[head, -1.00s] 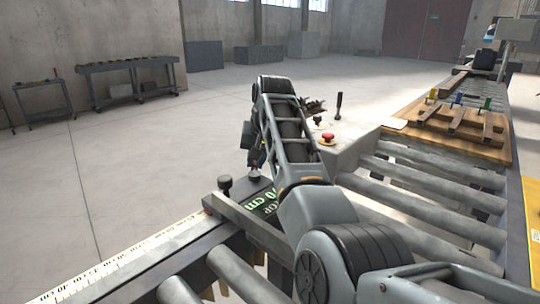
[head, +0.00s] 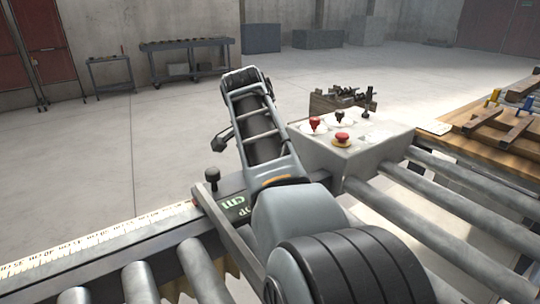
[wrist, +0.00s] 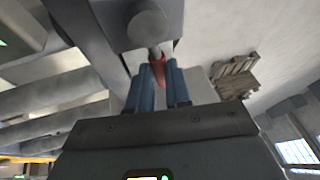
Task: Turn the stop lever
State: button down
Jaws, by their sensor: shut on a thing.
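In the wrist view, the blue fingers of my gripper (wrist: 160,66) are shut on a slim red part between them. The red part meets a stem under a round grey knob (wrist: 147,27), at the edge of a grey housing; I take it as the stop lever (wrist: 158,78). In the head view my own arm hides the gripper and the held part. A green-lettered stop display (head: 238,204) shows beside my arm, partly covered. A black knob (head: 211,174) stands upright at the end of the stop bar (head: 222,222).
A control box (head: 365,150) with a red button (head: 341,139) and small levers stands close right of my arm. Rollers (head: 470,207) run along the right, and a white ruler (head: 95,238) lies left. A wooden board (head: 470,130) with clamps is at far right. Open floor lies beyond.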

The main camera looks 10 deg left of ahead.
jog(key=shift+s+d+m, duration=0.1)
jog(key=shift+d+m, duration=0.1)
jog(key=shift+m, duration=0.4)
jog(key=c, duration=1.1)
grip_release()
jog(key=shift+o, duration=0.2)
jog(key=shift+s+r, duration=0.1)
jog(key=shift+r, duration=0.05)
jog(key=b+v, duration=0.1)
jog(key=v, duration=0.6)
jog(key=shift+a+r, duration=0.15)
jog(key=shift+r, duration=0.15)
